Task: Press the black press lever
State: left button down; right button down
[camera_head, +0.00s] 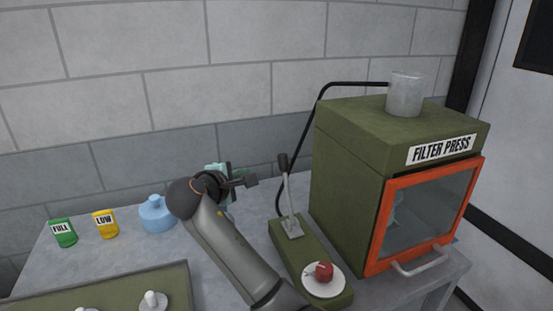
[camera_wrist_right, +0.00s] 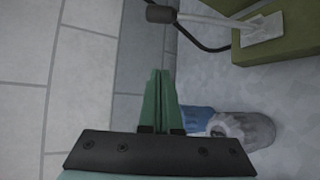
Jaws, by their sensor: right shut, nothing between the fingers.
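The press lever has a black grip (camera_head: 283,162) on a thin metal rod and stands nearly upright on a green base (camera_head: 283,245). My right gripper (camera_head: 222,171) is left of the lever, at about the height of its grip in the picture and apart from it. In the right wrist view my right gripper (camera_wrist_right: 158,98) has its green fingers together with nothing between them. The lever's black grip (camera_wrist_right: 161,14) shows there at the top edge, beyond the fingertips and clear of them. My left gripper is not in view.
The green filter press (camera_head: 350,175) with an orange-framed door stands right of the lever. A red knob (camera_head: 323,271) on a white disc sits at the base's front. A blue bottle (camera_head: 157,215), yellow container (camera_head: 105,224) and green container (camera_head: 62,233) stand left. A brick wall is behind.

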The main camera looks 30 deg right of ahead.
aim_at(287, 190)
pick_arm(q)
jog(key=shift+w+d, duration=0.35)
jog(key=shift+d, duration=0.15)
pick_arm(e)
jog(key=shift+w+d, duration=0.4)
jog(key=shift+d, duration=0.05)
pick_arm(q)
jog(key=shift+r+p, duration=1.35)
pick_arm(e)
jog(key=w+d+f, duration=0.2)
jog(key=d, duration=0.7)
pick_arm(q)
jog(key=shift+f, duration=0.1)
